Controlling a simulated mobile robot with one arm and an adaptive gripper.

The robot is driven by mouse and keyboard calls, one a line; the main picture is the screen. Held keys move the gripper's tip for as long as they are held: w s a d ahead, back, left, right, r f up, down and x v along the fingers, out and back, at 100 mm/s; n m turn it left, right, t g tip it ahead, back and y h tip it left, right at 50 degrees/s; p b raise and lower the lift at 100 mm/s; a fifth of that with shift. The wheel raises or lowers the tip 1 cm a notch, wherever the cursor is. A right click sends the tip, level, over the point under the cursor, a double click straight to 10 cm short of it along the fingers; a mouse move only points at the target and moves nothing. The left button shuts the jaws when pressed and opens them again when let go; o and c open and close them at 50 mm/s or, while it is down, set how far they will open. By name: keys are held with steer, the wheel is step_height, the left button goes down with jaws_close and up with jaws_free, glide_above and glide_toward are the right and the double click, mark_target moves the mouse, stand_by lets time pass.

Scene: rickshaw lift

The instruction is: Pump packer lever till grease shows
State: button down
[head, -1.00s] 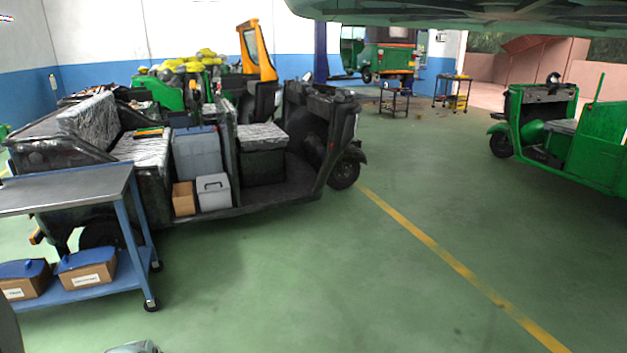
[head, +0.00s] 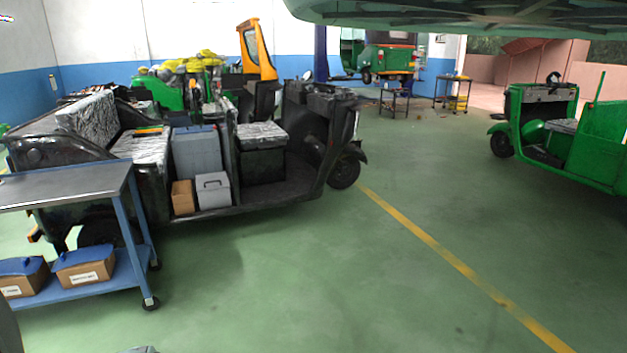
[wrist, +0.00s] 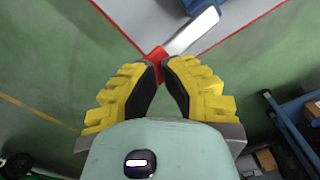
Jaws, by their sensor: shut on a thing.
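My gripper (wrist: 161,70) shows in the wrist view with yellow ridged fingers and dark pads, their tips drawn together. It is shut on the red end (wrist: 154,58) of what looks like the packer lever. A pale grey bar (wrist: 192,33) lies just beyond the red end and slants up to the right; I cannot tell for sure that the two are joined. A small part of a blue object (wrist: 201,5) shows at the top edge. The packer's body cannot be made out, and no grease can be seen. The head view does not show the lever.
A blue trolley (head: 70,186) with boxes on its lower shelf stands at left, beside a dark three-wheeler (head: 270,205). A green rickshaw (head: 595,155) stands at right. The green floor between them is clear. Red lines (wrist: 245,32) mark the floor near the gripper.

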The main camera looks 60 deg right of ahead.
steer(key=shift+a+f+b, duration=0.1)
steer(key=shift+f+b, duration=0.55)
steer(key=shift+f, duration=0.4)
steer(key=shift+r+p, duration=2.9)
steer(key=shift+r, duration=1.5)
